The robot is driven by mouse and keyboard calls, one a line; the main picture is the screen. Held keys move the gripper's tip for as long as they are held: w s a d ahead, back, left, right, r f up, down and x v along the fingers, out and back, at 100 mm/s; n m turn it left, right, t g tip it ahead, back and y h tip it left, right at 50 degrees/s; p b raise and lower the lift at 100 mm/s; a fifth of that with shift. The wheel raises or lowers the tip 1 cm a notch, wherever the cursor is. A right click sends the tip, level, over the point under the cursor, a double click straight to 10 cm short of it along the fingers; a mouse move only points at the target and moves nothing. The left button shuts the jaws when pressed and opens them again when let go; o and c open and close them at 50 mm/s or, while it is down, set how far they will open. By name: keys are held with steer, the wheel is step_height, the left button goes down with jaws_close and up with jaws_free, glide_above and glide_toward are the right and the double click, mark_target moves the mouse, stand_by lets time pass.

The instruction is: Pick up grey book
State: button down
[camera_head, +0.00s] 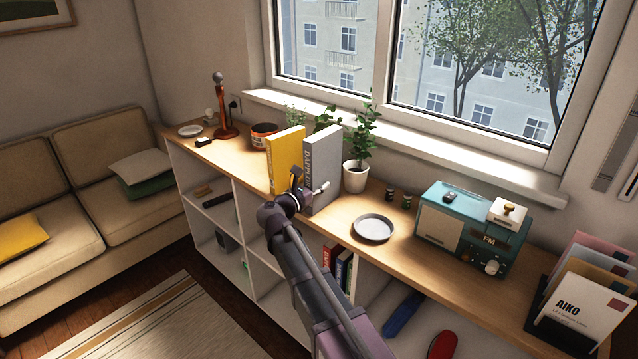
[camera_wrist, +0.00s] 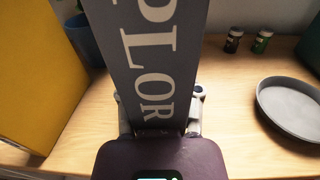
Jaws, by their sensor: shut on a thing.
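The grey book (camera_head: 323,167) stands upright on the wooden shelf top, beside a yellow book (camera_head: 286,157) on its left. Its spine carries large pale letters and fills the upper middle of the wrist view (camera_wrist: 150,60). My gripper (camera_head: 309,191) is at the lower part of the grey book's spine. In the wrist view the two fingers (camera_wrist: 160,112) lie on either side of the book, shut on it. The book's lower end is partly hidden by my gripper. The yellow book also shows at the left of the wrist view (camera_wrist: 38,75), apart from the fingers.
A potted plant (camera_head: 356,177) stands close behind the grey book. A round grey dish (camera_head: 373,228) lies to the right, with small jars (camera_head: 398,198) behind it. A teal radio (camera_head: 465,232) stands farther right.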

mark_target(318, 174)
steer(key=shift+r+p, duration=1.55)
steer(key=shift+r, duration=0.15)
steer(key=shift+s+r, duration=0.2)
steer(key=shift+r, duration=0.05)
steer(key=s+d+r+p, duration=0.1)
steer(key=s+d, duration=0.1)
steer(key=s, duration=1.3)
steer(key=shift+s, duration=0.25)
steer(key=shift+r+p, duration=0.15)
steer(key=shift+p, duration=0.25)
step_height(318, 174, up, 10)
steer(key=p, duration=1)
steer(key=shift+r, duration=0.25)
steer(key=shift+s, duration=0.1)
